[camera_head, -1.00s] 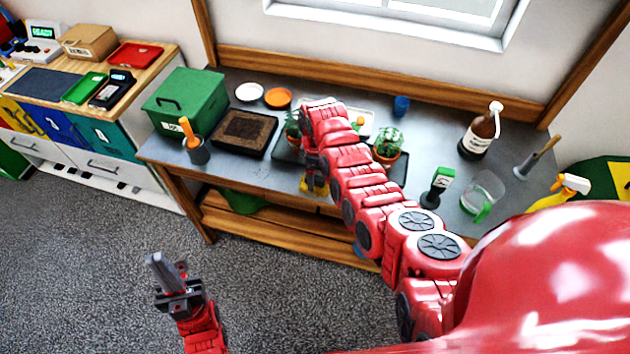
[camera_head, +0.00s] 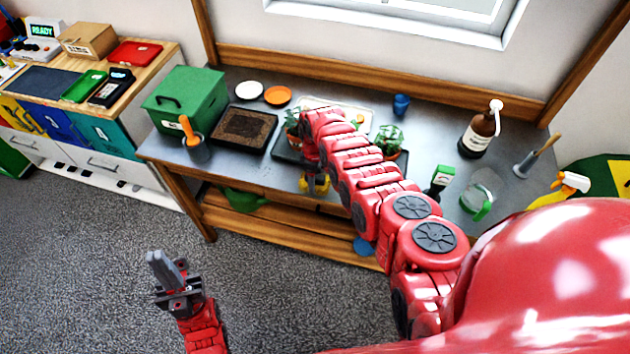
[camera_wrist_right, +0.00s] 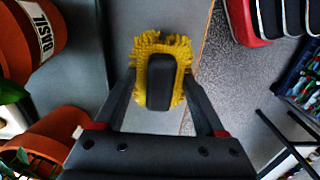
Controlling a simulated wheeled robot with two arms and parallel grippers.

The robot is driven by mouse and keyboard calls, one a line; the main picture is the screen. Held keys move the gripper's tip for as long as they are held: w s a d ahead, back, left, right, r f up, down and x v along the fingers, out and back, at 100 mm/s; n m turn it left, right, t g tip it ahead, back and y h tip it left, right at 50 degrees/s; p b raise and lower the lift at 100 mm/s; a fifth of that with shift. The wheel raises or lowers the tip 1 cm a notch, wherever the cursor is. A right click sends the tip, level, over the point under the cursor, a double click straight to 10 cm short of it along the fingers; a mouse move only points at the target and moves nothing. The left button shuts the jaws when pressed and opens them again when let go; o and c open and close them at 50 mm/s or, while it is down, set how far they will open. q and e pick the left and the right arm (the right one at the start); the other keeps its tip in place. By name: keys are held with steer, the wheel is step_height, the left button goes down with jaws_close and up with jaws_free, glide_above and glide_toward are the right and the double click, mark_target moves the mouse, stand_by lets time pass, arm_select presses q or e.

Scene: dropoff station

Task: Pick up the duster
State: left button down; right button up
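The duster (camera_wrist_right: 163,72) has a dark handle and yellow bristles. In the right wrist view it lies at the table's front edge, between the fingertips of my right gripper (camera_wrist_right: 160,88). The fingers stand apart on both sides of the bristles, with space between them and the dark handle. I see no clear grip. In the head view the duster's yellow (camera_head: 316,185) shows just below my right gripper (camera_head: 313,168), which is partly covered by my arm. My left gripper (camera_head: 166,268) is over the floor, away from the table; its fingers appear close together.
Potted plants (camera_head: 389,140) stand beside my right arm; a terracotta pot marked BASIL (camera_wrist_right: 28,45) is close to the left in the wrist view. The table (camera_head: 262,172) also holds a green box (camera_head: 187,100), a soil tray (camera_head: 244,128) and a brown bottle (camera_head: 478,132).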

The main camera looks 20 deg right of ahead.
steer(key=c, duration=0.7)
steer(key=shift+r, duration=0.15)
steer(key=shift+r+p, duration=0.35)
steer(key=shift+r, duration=0.2)
steer(key=shift+w+r+b, duration=0.1)
steer(key=shift+r+b, duration=0.3)
steer(key=shift+r, duration=0.3)
steer(key=shift+s+a+r, duration=0.2)
steer(key=shift+r, duration=0.1)
steer(key=s+a+b, duration=0.1)
steer(key=s+a, duration=0.1)
steer(key=s, duration=0.1)
steer(key=shift+s+a+r+b, duration=0.1)
steer(key=shift+s+a+b, duration=0.1)
steer(key=shift+a+b, duration=0.15)
steer(key=s+a+r+p, duration=0.1)
steer(key=s+a+p, duration=0.3)
steer(key=s, duration=0.5)
steer(key=shift+a+r, duration=0.2)
steer(key=shift+a, duration=1.15)
